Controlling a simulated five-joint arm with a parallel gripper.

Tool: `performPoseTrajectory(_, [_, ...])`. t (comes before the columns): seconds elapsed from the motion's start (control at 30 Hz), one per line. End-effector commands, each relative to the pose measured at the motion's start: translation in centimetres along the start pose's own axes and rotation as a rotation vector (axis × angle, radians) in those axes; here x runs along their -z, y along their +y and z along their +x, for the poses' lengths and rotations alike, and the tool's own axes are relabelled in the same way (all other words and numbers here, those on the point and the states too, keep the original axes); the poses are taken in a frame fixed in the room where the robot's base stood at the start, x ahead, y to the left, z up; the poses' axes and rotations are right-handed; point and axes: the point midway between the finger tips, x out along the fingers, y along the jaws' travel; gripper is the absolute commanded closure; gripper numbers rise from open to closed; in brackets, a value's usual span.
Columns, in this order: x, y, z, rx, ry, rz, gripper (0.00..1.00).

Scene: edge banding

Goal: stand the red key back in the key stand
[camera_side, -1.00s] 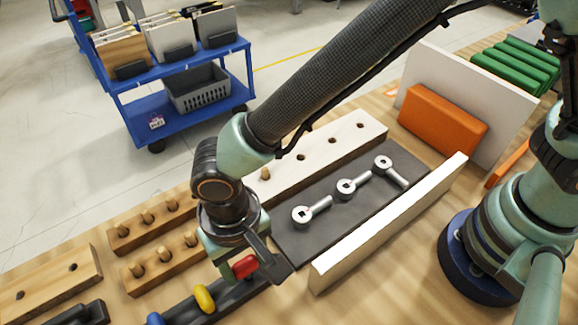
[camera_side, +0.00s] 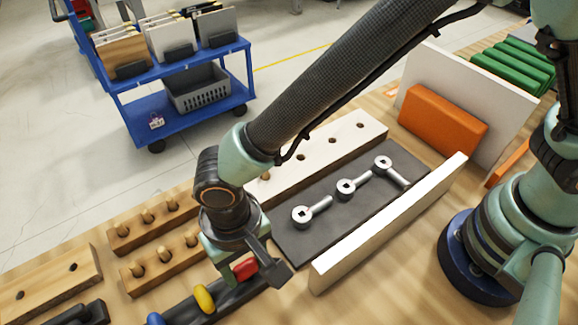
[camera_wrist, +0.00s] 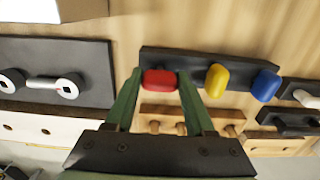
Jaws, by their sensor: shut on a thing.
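The red key (camera_side: 245,269) is between the fingers of my gripper (camera_side: 246,266), which is shut on it. The wrist view also shows the red key (camera_wrist: 160,80) with one green finger on each side. The key stand (camera_side: 237,299) is a long dark bar near the front edge of the side view; it also shows in the wrist view (camera_wrist: 190,55). The red key is over the stand's end, in line with the yellow key (camera_side: 204,299) and the blue key (camera_side: 155,319). My fingers hide its lower part, so I cannot tell whether it is seated.
A white rail (camera_side: 385,225) stands to the right of my gripper. A dark mat (camera_side: 330,228) carries metal wrenches (camera_side: 346,189). Wooden peg blocks (camera_side: 165,263) lie to the left of my gripper. An orange block (camera_side: 440,120) is farther back.

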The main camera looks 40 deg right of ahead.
Motion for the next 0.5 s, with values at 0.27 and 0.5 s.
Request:
performPoseTrajectory(0.27, [0.0, 0.0, 0.31, 0.0, 0.0, 0.0, 1.0])
performPoseTrajectory(0.5, [0.0, 0.01, 0.57, 0.0, 0.0, 0.0, 1.0])
